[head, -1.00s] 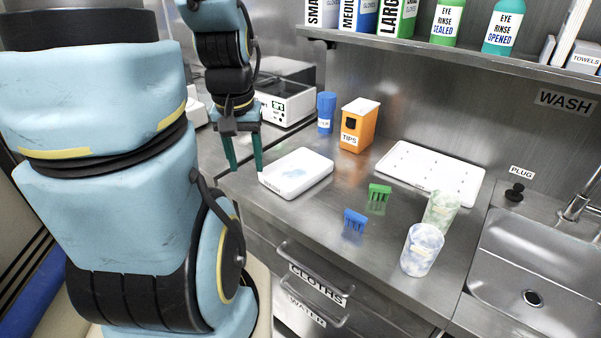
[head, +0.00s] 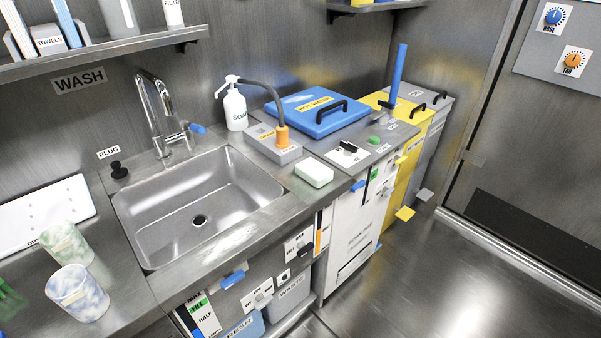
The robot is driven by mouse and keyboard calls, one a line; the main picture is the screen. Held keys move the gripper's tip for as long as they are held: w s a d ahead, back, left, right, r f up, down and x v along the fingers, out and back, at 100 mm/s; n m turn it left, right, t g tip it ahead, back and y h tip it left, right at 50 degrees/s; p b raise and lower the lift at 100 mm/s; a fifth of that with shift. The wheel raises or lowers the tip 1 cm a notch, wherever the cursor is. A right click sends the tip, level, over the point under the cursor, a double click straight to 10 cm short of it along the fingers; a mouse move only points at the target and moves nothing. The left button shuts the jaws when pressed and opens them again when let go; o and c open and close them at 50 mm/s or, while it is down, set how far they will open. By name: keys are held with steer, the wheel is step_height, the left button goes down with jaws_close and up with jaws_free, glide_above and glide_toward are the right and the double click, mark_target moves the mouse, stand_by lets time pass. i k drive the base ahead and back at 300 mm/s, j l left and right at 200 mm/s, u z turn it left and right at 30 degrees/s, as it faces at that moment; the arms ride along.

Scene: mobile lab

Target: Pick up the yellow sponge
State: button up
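I see no plainly yellow sponge in the head view. A pale, off-white block with rounded edges (head: 314,172) lies flat on the steel counter to the right of the sink; I cannot tell whether it is a sponge. My gripper and arm are out of view now, so its state does not show.
The sink (head: 203,210) with its tap (head: 155,110) is left of the block. A soap bottle (head: 236,108), a grey box with an orange-based hose (head: 275,145) and a blue lid (head: 318,112) stand behind it. Two mottled cups (head: 77,293) stand at left. Open floor lies at right.

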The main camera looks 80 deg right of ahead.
mark_target(317, 175)
steer(key=k+l+z, duration=0.1)
steer(key=k+l, duration=0.15)
steer(key=k+l+z, duration=0.25)
steer(key=k+l, duration=0.2)
steer(key=l, duration=0.3)
steer(key=k+l+z, duration=0.15)
steer(key=l, duration=0.2)
steer(key=k+l+z, duration=0.1)
steer(key=k+l, duration=0.15)
steer(key=l, duration=0.15)
